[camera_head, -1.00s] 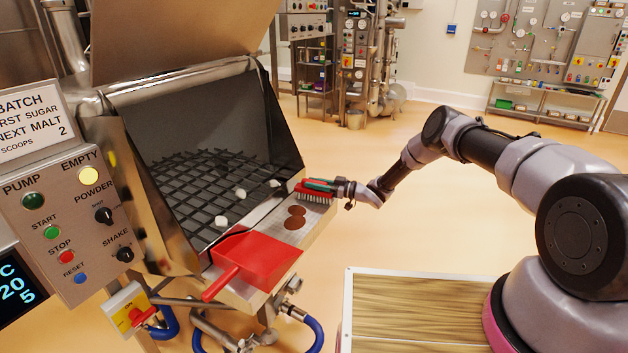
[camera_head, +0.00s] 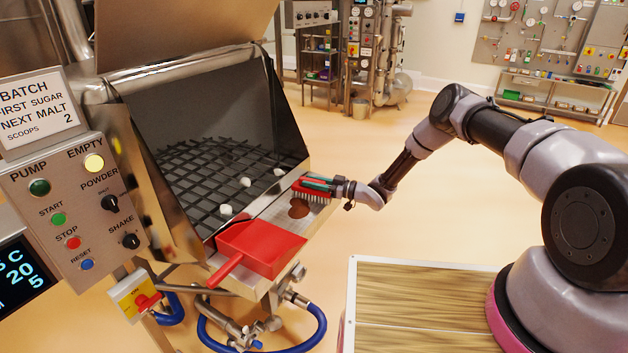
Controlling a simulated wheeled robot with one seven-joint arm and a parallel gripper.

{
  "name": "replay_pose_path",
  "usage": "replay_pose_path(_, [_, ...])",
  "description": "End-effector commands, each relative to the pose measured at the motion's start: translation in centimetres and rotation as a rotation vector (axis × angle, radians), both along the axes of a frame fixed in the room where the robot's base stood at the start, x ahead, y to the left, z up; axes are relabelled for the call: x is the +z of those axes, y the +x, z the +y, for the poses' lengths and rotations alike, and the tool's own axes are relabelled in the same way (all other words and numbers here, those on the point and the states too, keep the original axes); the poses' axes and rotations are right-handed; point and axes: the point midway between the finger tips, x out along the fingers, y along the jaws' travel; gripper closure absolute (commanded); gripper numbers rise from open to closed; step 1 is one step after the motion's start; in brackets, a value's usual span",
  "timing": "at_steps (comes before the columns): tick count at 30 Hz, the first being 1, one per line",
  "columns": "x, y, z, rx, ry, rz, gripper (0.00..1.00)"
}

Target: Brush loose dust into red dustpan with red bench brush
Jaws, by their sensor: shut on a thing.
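The red dustpan (camera_head: 262,247) lies on the metal shelf along the hopper's front edge, its handle pointing to the lower left. A brown dust patch (camera_head: 299,209) lies on the shelf between the dustpan and the brush. My gripper (camera_head: 334,187) is shut on the red bench brush (camera_head: 314,193) at the right end of the shelf. The brush's pale bristles point down at the shelf, next to the dust; I cannot tell whether they touch it. The gripper's fingers are small and partly hidden against the brush.
The open hopper (camera_head: 195,235) has a dark grid (camera_head: 205,175) with several white lumps on it. A control panel (camera_head: 75,215) stands at the left. Blue hoses (camera_head: 310,335) and pipes hang below the shelf. A wood-topped surface (camera_head: 420,305) is at the lower right. Open floor lies beyond.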

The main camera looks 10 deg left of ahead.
Motion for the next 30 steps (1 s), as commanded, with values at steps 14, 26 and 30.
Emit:
replay_pose_path(14, [0.0, -3.3, 0.8, 0.001, 0.0, 0.001, 1.0])
replay_pose_path(26, [0.0, -6.1, 1.4, 0.0, 0.0, 0.001, 1.0])
replay_pose_path(30, [0.0, -7.1, 1.6, 0.002, 0.0, 0.001, 1.0])
